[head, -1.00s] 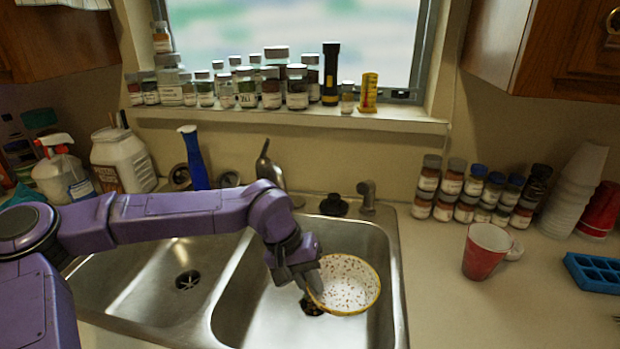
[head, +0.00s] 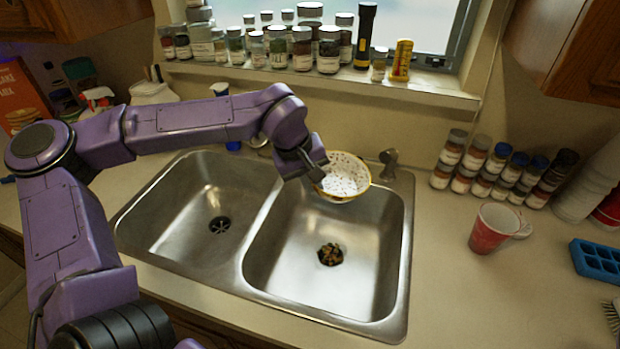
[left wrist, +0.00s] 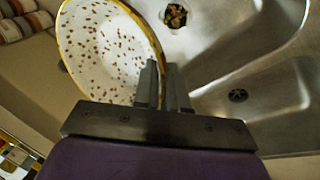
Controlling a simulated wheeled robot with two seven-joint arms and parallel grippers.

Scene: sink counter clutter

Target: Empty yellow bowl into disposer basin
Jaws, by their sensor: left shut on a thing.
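My left gripper (head: 318,172) is shut on the rim of the yellow bowl (head: 345,178), which is white inside with brown specks and has a yellow rim. It holds the bowl above the back of the right basin (head: 290,275), clear of the basin floor. Brown scraps (head: 330,254) lie at the right basin's drain. They also show in the left wrist view (left wrist: 175,15). My right gripper is not in view.
The left basin (head: 190,200) is empty, with a bare drain (head: 220,225). A faucet-side fitting (head: 389,162) stands close right of the bowl. A red cup (head: 492,228), stacked jars (head: 505,172) and a blue tray (head: 598,260) are on the right counter.

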